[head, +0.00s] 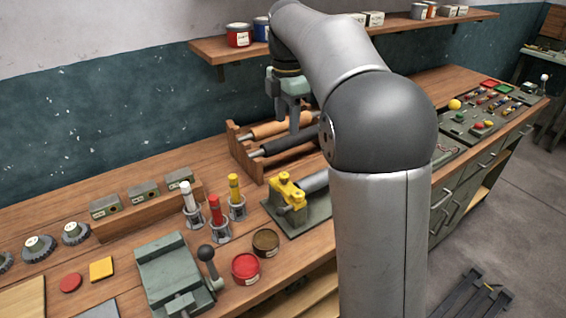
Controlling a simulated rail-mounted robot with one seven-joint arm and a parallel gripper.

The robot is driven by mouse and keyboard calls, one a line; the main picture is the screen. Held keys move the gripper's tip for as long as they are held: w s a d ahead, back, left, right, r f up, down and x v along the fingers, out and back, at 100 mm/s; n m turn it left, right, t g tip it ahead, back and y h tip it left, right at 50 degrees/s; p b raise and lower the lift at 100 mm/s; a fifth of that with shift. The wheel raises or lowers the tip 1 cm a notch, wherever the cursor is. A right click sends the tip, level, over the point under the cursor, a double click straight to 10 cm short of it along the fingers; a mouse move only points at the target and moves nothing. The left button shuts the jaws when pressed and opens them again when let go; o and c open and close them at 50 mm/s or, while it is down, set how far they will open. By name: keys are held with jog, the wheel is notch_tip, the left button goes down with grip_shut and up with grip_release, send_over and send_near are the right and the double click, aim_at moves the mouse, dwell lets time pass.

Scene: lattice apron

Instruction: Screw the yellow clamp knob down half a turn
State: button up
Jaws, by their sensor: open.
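The yellow clamp knob (287,190) sits on top of a dark clamp fixture (308,217) on the workbench, left of my arm. A grey cylinder (315,182) lies in the fixture, partly hidden behind my arm. My gripper (288,118) is open, fingers pointing down. In the picture it is above the knob, in front of the wooden rack, and apart from the knob. I see nothing between its fingers.
A wooden rack (247,165) with rollers stands behind the clamp. White, red and yellow markers (235,190) stand upright to its left. Red (245,266) and brown tins and a green vise (165,262) are nearer. A shelf (205,48) with cans hangs above.

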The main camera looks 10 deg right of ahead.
aim_at(284, 175)
jog(key=shift+n, duration=0.5)
jog(key=f, duration=0.5)
jog(key=f+p, duration=0.1)
jog(key=f, duration=0.5)
jog(key=w+f, duration=0.1)
jog(key=f, duration=0.4)
jog(key=shift+a+f, duration=0.2)
jog(key=shift+f, duration=0.2)
jog(key=c, duration=1)
